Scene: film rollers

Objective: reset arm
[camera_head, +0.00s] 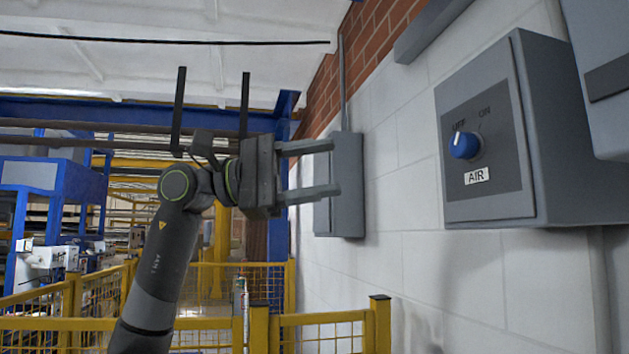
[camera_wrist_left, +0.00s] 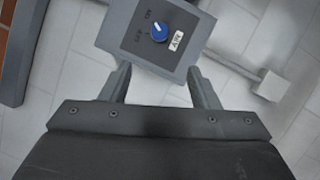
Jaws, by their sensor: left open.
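My left arm rises from the bottom left in the head view. Its gripper (camera_head: 335,168) points right, with two grey fingers apart and nothing between them. The fingers also show in the left wrist view (camera_wrist_left: 163,82), open and empty. A grey control box (camera_head: 535,130) on the white wall carries a blue knob (camera_head: 464,145), an OFF/ON marking and an AIR label. The knob's white mark is toward the OFF side. In the left wrist view the box shows ahead of the fingers with its blue knob (camera_wrist_left: 160,33), and the gripper is apart from it. My right gripper is not in view.
A second grey box (camera_head: 350,185) is on the wall behind the gripper. Another grey box (camera_head: 605,75) is at the right edge. A yellow fence (camera_head: 260,325) runs along the bottom. Blue racks (camera_head: 60,185) stand at the left. Space between gripper and control box looks free.

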